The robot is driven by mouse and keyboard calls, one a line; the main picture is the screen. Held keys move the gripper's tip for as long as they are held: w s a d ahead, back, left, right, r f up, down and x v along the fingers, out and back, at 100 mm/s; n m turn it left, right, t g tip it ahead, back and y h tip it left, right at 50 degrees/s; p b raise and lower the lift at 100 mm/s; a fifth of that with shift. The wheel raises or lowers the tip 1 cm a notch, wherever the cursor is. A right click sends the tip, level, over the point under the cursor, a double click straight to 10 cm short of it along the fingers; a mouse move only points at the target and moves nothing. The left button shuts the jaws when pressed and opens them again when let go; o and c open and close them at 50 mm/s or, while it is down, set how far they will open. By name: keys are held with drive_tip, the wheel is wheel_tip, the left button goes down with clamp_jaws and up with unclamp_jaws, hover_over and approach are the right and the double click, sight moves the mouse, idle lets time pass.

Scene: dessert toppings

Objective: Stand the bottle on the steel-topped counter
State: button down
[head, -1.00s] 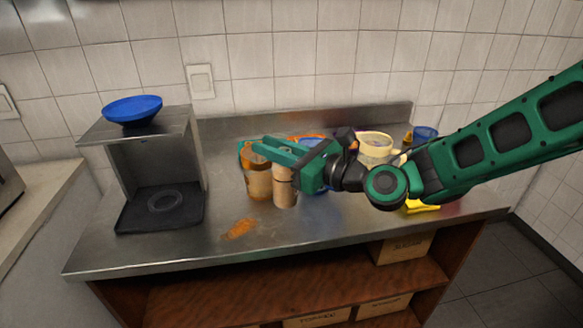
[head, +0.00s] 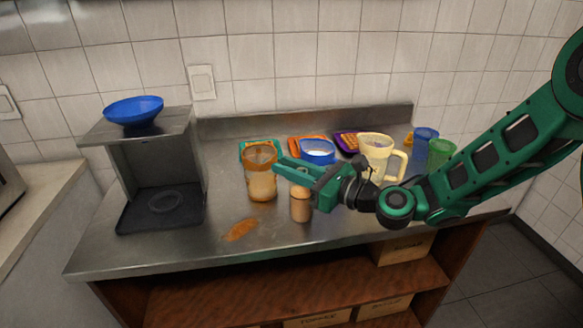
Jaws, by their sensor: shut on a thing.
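The bottle (head: 300,207) is a small tan cylinder with a brownish upper part, upright over the front middle of the steel-topped counter (head: 190,245). My gripper (head: 283,167) reaches in from the right and is shut on the bottle. The green fingers hide the bottle's top. I cannot tell whether its base touches the steel or hangs just above it. A wider jar (head: 261,185) with an orange-brown rim stands just left of the bottle, near the fingertips.
A steel stand (head: 188,165) with a blue bowl (head: 133,110) on top is at left. Behind are a blue-rimmed bowl (head: 318,158), a cream pitcher (head: 378,150), trays and cups (head: 440,152). An orange stain (head: 240,230) marks the front. Bare steel lies at front left.

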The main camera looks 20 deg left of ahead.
drive_tip(key=c, duration=1.6)
unclamp_jaws()
drive_tip(key=shift+d, duration=0.1)
drive_tip(key=v, duration=1.1)
drive_tip(key=shift+s+d, duration=0.2)
drive_tip(key=shift+d, duration=0.2)
